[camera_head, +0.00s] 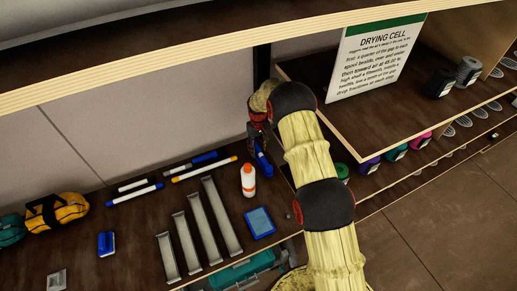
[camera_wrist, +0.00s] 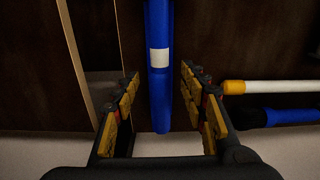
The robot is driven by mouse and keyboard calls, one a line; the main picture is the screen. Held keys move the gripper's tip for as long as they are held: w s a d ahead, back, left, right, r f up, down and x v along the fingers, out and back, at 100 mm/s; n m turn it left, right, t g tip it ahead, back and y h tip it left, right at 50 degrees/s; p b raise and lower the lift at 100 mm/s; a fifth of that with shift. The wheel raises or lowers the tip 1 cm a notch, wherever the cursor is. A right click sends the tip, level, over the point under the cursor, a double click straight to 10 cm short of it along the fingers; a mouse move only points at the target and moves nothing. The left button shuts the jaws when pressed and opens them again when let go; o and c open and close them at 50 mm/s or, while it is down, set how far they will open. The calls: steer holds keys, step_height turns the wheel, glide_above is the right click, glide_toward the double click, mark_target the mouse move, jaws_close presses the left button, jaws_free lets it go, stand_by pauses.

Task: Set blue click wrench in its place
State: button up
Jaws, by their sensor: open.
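A blue bar with a white band, which looks like the blue click wrench (camera_wrist: 158,85), stands between my open fingers in the wrist view. A gap shows on each side of it, and its upper end runs out of the frame. My gripper (camera_wrist: 160,97) has yellow-padded fingers. In the head view my gripper (camera_head: 260,138) is at the back of the dark shelf, beside the dark post. A short blue part of the wrench (camera_head: 263,162) shows just below it; the rest is hidden by my arm. I cannot make out its place.
Blue, white and yellow rods (camera_head: 204,168) lie left of my gripper. A white bottle with an orange cap (camera_head: 248,180) stands close by. Several grey metal strips (camera_head: 203,225), a blue pad (camera_head: 259,222) and a yellow bag (camera_head: 57,212) lie nearer. A pale-edged board (camera_head: 345,145) is at the right.

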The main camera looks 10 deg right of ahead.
step_height(320, 180, up, 12)
steer(key=shift+w, duration=0.15)
stand_by(0.4)
stand_by(0.3)
steer(key=g, duration=0.1)
glide_above(261, 157)
step_height(261, 157, down, 3)
steer(key=s+r+t+b, duration=0.2)
steer(key=s+r+b, duration=0.2)
steer(key=s, duration=0.9)
steer(key=s+r+m+t+b, duration=0.1)
steer(key=s+r+b, duration=0.3)
steer(key=s+r, duration=0.6)
steer(key=s+r+m+t+b, duration=0.1)
steer(key=s+r+t+b, duration=0.2)
steer(key=s, duration=1.5)
step_height(261, 157, up, 4)
steer(key=shift+f+t+b, duration=0.1)
steer(key=shift+t+b, duration=0.3)
steer(key=shift+b, duration=0.65)
